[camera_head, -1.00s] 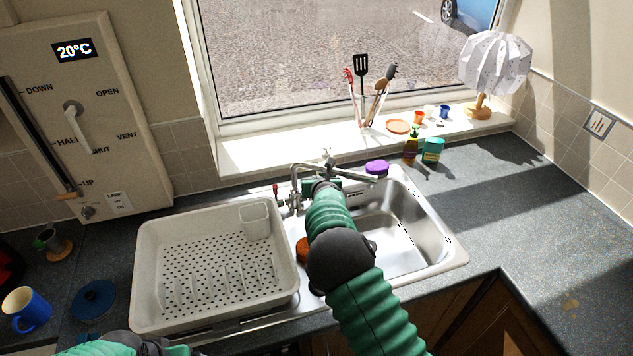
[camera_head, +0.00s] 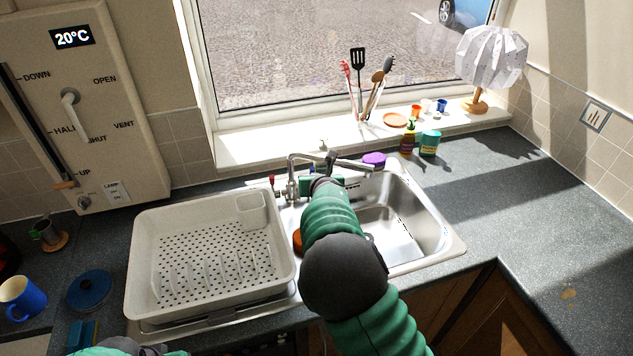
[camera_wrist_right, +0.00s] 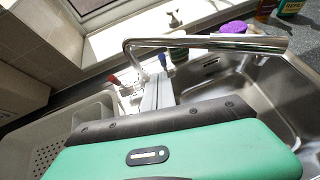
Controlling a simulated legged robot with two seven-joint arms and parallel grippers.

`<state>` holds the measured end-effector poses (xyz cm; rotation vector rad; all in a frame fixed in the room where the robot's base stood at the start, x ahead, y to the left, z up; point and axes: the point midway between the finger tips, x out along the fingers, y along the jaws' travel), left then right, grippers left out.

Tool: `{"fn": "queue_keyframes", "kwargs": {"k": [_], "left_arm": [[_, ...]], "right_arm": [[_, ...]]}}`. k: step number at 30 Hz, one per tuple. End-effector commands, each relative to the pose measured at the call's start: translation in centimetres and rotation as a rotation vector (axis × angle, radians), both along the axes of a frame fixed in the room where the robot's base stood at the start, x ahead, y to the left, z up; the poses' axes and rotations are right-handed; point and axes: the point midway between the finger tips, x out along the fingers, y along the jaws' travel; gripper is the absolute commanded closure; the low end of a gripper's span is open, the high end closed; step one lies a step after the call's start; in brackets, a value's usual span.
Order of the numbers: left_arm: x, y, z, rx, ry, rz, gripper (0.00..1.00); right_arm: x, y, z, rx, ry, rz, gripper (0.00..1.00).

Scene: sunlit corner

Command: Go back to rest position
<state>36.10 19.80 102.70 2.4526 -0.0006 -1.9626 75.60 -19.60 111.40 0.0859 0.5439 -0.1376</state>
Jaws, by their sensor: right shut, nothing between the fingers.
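My right arm reaches in from the bottom over the sink (camera_head: 432,222). My right gripper (camera_head: 331,160) is at the sink's back edge by the chrome tap (camera_head: 293,178), mostly hidden behind my own wrist. In the right wrist view the gripper's grey fingers (camera_wrist_right: 158,80) are together and empty, under or just beside the tap's spout (camera_wrist_right: 215,43); I cannot tell whether they touch it. Only a green and black piece of my left arm shows at the bottom left edge; its gripper is not seen.
A grey dish rack (camera_head: 140,255) stands left of the sink. A purple item (camera_head: 374,159), a soap bottle (camera_head: 408,138) and a green container (camera_head: 430,143) stand behind the sink. A blue mug (camera_head: 24,298) and blue lid (camera_head: 89,290) are at left.

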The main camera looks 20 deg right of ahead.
Motion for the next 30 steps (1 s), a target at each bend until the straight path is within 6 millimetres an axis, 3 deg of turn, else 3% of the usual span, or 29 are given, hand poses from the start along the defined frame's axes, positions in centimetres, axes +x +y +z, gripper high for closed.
{"fn": "queue_keyframes", "kwargs": {"k": [4,9,11,13,14,17,21,24,27,30], "left_arm": [[0.0,0.0,-0.4,0.000,0.000,0.000,0.11],[0.0,0.0,-0.4,0.000,0.000,0.000,0.11],[0.0,0.0,-0.3,0.000,0.000,0.000,0.11],[0.0,0.0,-0.3,0.000,0.000,0.000,0.11],[0.0,0.0,-0.4,0.000,0.000,0.000,0.11],[0.0,0.0,-0.4,0.000,0.000,0.000,0.11],[0.0,0.0,-0.4,0.000,0.000,0.000,0.11],[0.0,0.0,-0.4,0.000,0.000,0.000,0.11],[0.0,0.0,-0.4,0.000,0.000,0.000,0.11],[0.0,0.0,-0.4,0.000,0.000,0.000,0.11]], "right_arm": [[-1.4,0.2,1.4,0.002,-0.003,0.000,1.00],[-1.7,-0.1,1.4,0.024,0.002,-0.021,1.00],[-2.6,-1.1,0.8,0.111,0.013,-0.095,1.00],[-5.1,-2.9,-0.4,0.323,0.035,-0.279,1.00],[-6.7,-3.7,-1.2,0.445,0.047,-0.388,1.00],[-14.1,-5.2,-3.9,0.914,0.086,-0.851,1.00],[-26.0,-3.6,-6.8,1.448,0.097,-1.569,1.00],[-33.1,-1.8,-8.0,1.644,0.044,-2.004,1.00],[-37.5,-0.6,-8.6,1.721,-0.030,-2.290,1.00],[-39.4,-0.1,-8.9,1.742,-0.075,-2.415,1.00]]}}
